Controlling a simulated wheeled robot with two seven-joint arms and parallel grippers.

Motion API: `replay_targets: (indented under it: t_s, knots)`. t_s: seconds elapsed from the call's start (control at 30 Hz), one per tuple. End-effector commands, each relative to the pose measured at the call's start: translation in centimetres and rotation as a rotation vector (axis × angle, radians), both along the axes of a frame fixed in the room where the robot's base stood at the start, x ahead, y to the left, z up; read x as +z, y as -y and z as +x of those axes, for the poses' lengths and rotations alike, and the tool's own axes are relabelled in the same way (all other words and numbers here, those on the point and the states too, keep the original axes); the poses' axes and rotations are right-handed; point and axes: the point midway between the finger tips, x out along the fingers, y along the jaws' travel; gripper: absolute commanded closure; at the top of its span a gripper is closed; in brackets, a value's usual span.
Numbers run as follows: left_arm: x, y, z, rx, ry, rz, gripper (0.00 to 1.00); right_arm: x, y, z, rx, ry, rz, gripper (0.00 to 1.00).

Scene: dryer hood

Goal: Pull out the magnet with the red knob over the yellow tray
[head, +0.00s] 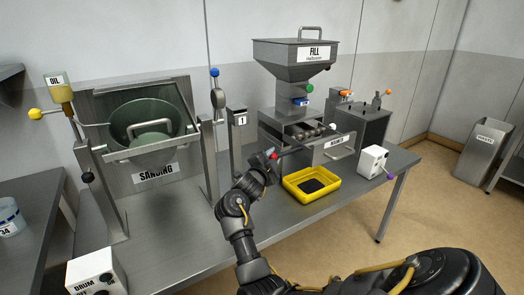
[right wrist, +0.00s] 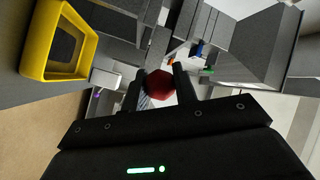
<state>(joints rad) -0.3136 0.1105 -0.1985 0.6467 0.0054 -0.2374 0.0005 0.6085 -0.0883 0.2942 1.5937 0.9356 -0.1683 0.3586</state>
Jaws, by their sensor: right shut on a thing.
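In the right wrist view the red knob (right wrist: 158,84) sits between the two fingers. My right gripper (head: 268,163) is shut on it. The yellow tray (head: 288,184) lies on the table below and to the right of the gripper, with dark material inside. It also shows in the right wrist view (right wrist: 83,22). The magnet itself cannot be clearly made out. My left gripper is not in view.
The steel hopper marked FILL (head: 296,59) stands behind the tray. A white box (head: 371,161) with a purple knob is right of the tray. The sanding drum (head: 146,128) stands at the left.

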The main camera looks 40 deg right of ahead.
Motion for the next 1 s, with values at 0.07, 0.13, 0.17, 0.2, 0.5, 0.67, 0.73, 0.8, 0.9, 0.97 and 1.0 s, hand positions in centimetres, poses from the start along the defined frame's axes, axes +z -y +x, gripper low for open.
replay_targets:
  t_s: [0.07,0.13,0.17,0.2,0.5,0.67,0.73,0.8,0.9,0.97,1.0]
  knots:
    - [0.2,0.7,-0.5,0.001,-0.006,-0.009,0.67,0.2,0.3,-0.6,-0.013,-0.001,-0.003,1.00]
    - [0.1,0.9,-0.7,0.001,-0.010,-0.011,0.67,0.1,0.5,-0.8,-0.017,-0.001,-0.004,1.00]
    - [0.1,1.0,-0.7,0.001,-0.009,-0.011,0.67,0.1,0.5,-0.8,-0.018,0.000,-0.004,1.00]
    - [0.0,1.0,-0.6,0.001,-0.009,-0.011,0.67,0.1,0.5,-0.8,-0.018,0.000,-0.004,1.00]
    - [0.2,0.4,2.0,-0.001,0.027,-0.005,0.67,0.1,0.3,-0.7,-0.015,0.000,-0.003,0.52]
    - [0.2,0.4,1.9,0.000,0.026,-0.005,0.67,0.1,0.2,-0.6,-0.014,0.000,-0.003,0.51]
    - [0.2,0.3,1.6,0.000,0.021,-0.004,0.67,0.1,0.2,-0.6,-0.013,0.000,-0.003,0.51]
    - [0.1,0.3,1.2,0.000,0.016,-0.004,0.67,0.0,0.1,-0.6,-0.012,0.001,-0.003,0.51]
    - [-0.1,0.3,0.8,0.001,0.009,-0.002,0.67,0.0,-0.7,-0.9,-0.011,0.001,-0.003,0.51]
    - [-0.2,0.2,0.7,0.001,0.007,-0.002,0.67,-0.1,-1.5,-1.3,-0.012,0.003,-0.001,0.51]
    - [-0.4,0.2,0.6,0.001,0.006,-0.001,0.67,-0.2,-2.2,-1.6,-0.012,0.001,-0.001,0.51]
